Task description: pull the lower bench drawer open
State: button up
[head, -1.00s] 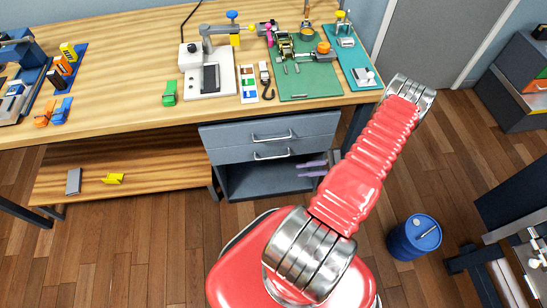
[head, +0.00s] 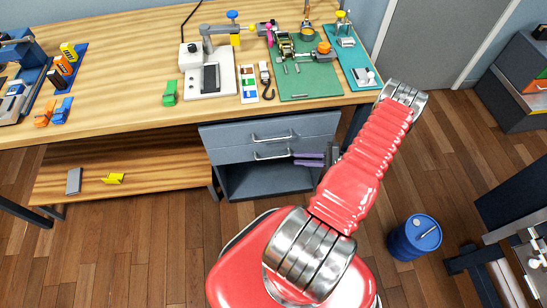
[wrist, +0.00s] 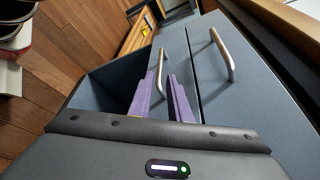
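The lower bench drawer (head: 225,156) is a grey front under a similar upper drawer, and it looks shut. Its silver bar handle (head: 272,155) also shows in the wrist view (wrist: 160,68). My gripper (head: 294,158) has two purple fingers, with their tips at the right end of this handle. In the wrist view my gripper (wrist: 168,78) is open, with a gap between the fingers. The near end of the handle lies by the fingertips; I cannot tell whether it is between them or whether they touch.
An open grey compartment (head: 265,180) lies below the drawers. A blue drum (head: 414,238) stands on the floor at the right.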

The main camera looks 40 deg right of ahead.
aim_at(274, 157)
jog(key=x, duration=1.1)
jog(key=shift+w+a+f, duration=0.1)
jog(key=shift+w+a, duration=0.15)
jog(key=shift+a, duration=0.05)
grip_shut()
jog(key=shift+d+f, duration=0.1)
